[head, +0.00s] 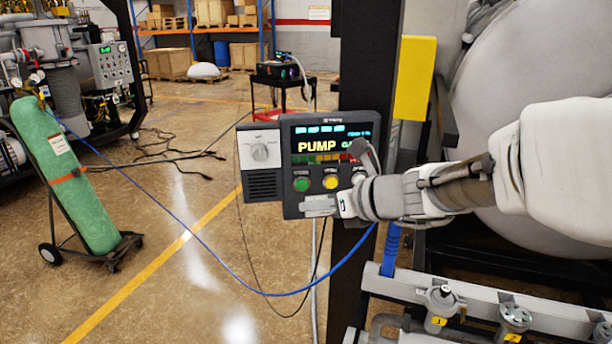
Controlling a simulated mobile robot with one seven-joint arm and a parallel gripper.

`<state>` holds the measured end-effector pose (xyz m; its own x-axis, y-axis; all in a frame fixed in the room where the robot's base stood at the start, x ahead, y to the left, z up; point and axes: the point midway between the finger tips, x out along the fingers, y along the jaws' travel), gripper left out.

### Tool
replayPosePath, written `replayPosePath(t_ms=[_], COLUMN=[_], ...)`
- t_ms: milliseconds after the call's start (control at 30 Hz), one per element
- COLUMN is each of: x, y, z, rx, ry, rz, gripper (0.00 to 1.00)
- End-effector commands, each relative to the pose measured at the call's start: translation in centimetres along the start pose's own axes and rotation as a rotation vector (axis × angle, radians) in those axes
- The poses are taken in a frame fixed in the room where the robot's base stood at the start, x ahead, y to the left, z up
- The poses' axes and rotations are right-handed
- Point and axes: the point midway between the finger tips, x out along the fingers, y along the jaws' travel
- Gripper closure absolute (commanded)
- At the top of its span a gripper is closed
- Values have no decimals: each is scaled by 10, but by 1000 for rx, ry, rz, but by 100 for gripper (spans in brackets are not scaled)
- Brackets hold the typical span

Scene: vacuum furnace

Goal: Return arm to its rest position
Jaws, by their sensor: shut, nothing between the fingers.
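My arm reaches in from the right in the head view. My gripper (320,206) is shut and empty, in front of the lower right part of the control panel (262,186). Whether it touches the panel I cannot tell. The panel is a dark box on a black post, with a lit display (330,145) reading "PUMP" and further letters partly covered by my arm. Below the display are a green button (301,184) and a yellow button (331,182). Whatever lies behind my wrist on the panel is hidden.
The black post (367,70) and large grey furnace vessel (535,85) stand close to my arm. Valves (440,298) sit on a rail at lower right. A blue cable (200,248) hangs across the floor to a green cylinder (65,175) on a cart.

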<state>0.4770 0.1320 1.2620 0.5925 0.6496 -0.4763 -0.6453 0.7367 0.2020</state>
Motion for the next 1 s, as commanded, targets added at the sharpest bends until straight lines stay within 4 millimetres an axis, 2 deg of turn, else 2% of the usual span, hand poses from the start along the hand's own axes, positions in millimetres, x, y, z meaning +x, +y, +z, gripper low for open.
replayPosePath(t_ms=[333,467,567,733,867,1000], x=[-1,-12,-30,-71,-104,-142], y=[1,14,33,60,68,67], z=[0,-6,-19,-55,-86,-118], rx=[-15,-175,-444,-1026,-1461,-1903], ry=[3,37,98,242,372,535], rz=[1,17,45,122,201,318], gripper=[100,100,100,100,100,100])
